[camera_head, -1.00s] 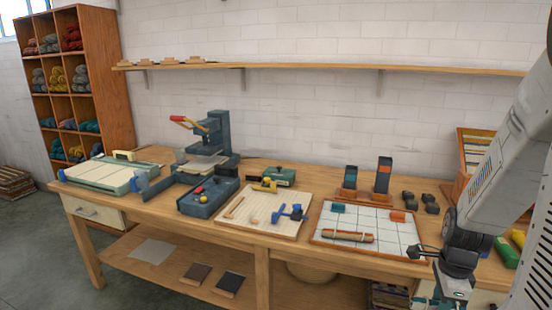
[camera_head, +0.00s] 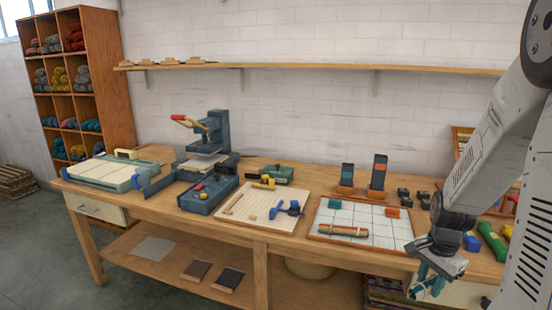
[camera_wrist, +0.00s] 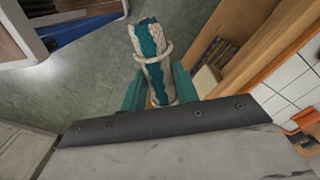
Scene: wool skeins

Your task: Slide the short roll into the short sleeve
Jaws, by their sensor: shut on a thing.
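In the wrist view, my gripper (camera_wrist: 160,92) has teal fingers shut on a roll (camera_wrist: 152,45) of teal and cream strands, tied round with cream cord. The roll's far end sticks out beyond the fingers over the grey floor. In the head view my gripper (camera_head: 428,284) is low in front of the table's right part, and the roll cannot be made out clearly there. Two dark upright holders stand at the back of the table: a shorter one (camera_head: 347,175), which looks like the short sleeve, and a taller one (camera_head: 379,172). My gripper is apart from both.
A white gridded board (camera_head: 350,217) in front of the holders carries a long tan roll (camera_head: 343,230), a small teal piece (camera_head: 335,204) and an orange piece (camera_head: 392,212). Small black blocks lie right of the holders. A pale board (camera_head: 250,212) with tools lies left.

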